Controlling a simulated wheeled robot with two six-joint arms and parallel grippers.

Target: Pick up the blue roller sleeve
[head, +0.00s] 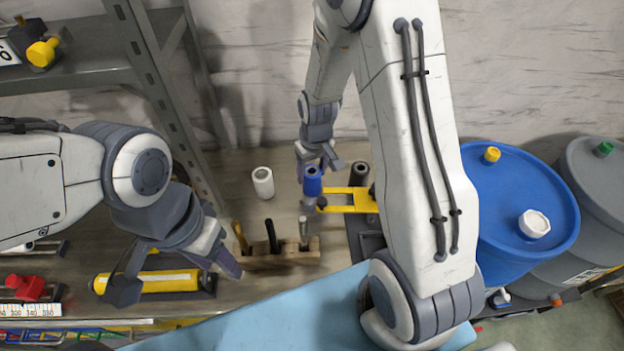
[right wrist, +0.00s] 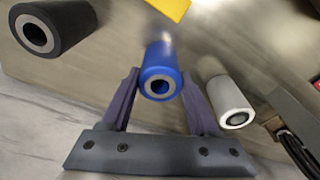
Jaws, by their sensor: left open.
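The blue roller sleeve (head: 312,181) stands upright on the bench near the middle of the head view. It also shows in the right wrist view (right wrist: 160,72), its open end facing the camera. My right gripper (head: 318,170) is at the sleeve; in the right wrist view its two fingers (right wrist: 160,88) stand on either side of the sleeve, with narrow gaps visible. Whether the fingertips touch it is unclear. My left gripper (head: 177,280) is open and empty at the lower left, above a yellow cylinder (head: 155,281).
A white sleeve (head: 263,182) stands left of the blue one, a black sleeve (head: 359,173) to its right. A yellow bracket (head: 347,201) lies close beside it. A wooden tool rack (head: 280,258) stands in front. Blue (head: 515,205) and grey drums stand at right.

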